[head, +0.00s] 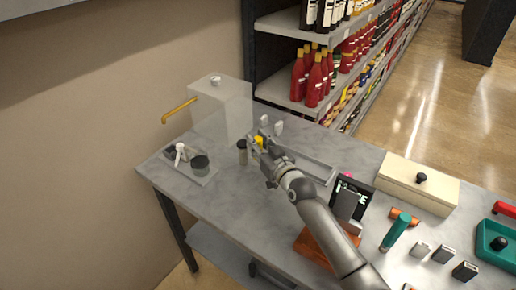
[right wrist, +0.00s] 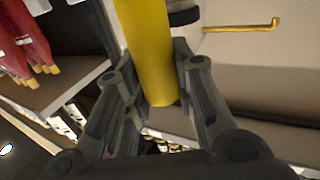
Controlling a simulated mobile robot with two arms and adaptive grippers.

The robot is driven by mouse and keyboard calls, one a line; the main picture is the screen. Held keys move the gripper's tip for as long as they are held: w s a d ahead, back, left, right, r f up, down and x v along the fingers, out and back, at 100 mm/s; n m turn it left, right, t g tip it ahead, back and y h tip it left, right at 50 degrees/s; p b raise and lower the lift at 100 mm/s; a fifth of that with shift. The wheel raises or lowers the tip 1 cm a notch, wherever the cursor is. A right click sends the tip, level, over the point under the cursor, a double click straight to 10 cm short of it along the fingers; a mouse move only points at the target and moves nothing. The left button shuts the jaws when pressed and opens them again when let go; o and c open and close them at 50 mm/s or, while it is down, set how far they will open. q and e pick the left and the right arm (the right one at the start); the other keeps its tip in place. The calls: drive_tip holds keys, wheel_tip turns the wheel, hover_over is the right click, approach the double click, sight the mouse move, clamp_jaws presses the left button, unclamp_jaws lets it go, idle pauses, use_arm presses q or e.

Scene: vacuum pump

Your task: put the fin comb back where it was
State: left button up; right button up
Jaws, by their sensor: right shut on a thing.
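My right gripper (head: 262,146) is shut on a yellow cylindrical handle (right wrist: 145,50), taken to be the fin comb. The handle stands between the two fingers in the right wrist view. The yellow also shows in the head view (head: 259,140), held above the far part of the table near the clear box. The comb's teeth cannot be made out. My left gripper is not in view.
The grey table (head: 220,205) holds a translucent box (head: 222,110) with a yellow pipe, a small tray (head: 198,176), a dark-capped jar (head: 242,153), a long grey tray (head: 315,170), a cream lidded box (head: 418,184), a teal-handled tool (head: 395,233) and a wooden block (head: 315,246). Store shelves stand behind.

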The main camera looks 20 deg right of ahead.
drive_tip(key=shift+f, duration=1.25)
drive_tip(key=shift+f, duration=0.1)
drive_tip(key=o, duration=1)
drive_tip(key=v, duration=1.2)
drive_tip(key=shift+s+b, duration=0.1)
drive_tip(key=shift+b, duration=0.3)
